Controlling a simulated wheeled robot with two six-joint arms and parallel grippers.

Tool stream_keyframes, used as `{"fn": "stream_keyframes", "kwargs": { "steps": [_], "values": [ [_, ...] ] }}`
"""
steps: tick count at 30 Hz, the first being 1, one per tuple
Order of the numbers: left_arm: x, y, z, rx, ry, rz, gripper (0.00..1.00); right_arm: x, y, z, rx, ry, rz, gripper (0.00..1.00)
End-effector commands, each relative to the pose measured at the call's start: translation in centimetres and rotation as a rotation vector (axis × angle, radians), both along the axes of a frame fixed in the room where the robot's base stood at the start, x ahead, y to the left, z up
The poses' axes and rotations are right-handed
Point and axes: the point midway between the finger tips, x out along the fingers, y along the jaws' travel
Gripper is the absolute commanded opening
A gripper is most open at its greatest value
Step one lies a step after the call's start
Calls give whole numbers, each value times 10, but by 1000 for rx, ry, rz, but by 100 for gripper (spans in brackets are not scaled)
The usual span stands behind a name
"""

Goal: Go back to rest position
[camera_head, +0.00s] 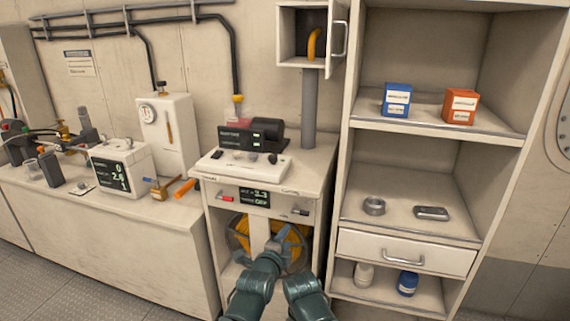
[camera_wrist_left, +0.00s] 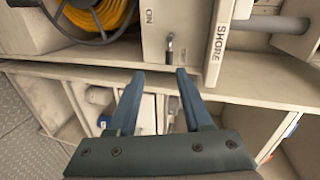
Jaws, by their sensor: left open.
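My left gripper (camera_head: 272,247) is low in the middle of the head view, in front of the cart's lower opening. In the left wrist view its two blue-grey fingers (camera_wrist_left: 156,80) are apart with nothing between them. Just beyond the fingertips is a small dark lever (camera_wrist_left: 170,46) on a pale box (camera_wrist_left: 185,20) marked ON, with SHORE lettered beside it. The fingertips look close to the box's edge; I cannot tell whether they touch it. A second dark part of my arms shows at the lower middle of the head view. I see no right gripper fingers.
A reel of yellow hose (camera_head: 292,243) sits behind my left gripper. A shelf unit (camera_head: 420,130) stands right, holding a blue box (camera_head: 397,99) and an orange box (camera_head: 460,106). A bench (camera_head: 110,215) with instruments is left. Bare floor (camera_head: 60,290) shows at lower left.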

Motion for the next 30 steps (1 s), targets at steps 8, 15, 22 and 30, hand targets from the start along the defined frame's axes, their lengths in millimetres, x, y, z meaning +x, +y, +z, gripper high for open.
{"fn": "stream_keyframes", "kwargs": {
  "steps": [8, 15, 22, 30],
  "values": [
    [-28, 75, -94, -393, 595, 374, 50, 0, 0, 0, 0, 0, 0, 50],
    [-82, 128, -143, -664, 952, 832, 50, 0, 0, 0, 0, 0, 0, 50],
    [-123, 157, -159, -796, 1103, 1166, 50, 0, 0, 0, 0, 0, 0, 50],
    [-162, 165, -165, -852, 1191, 1447, 50, 0, 0, 0, 0, 0, 0, 50]
  ]
}}
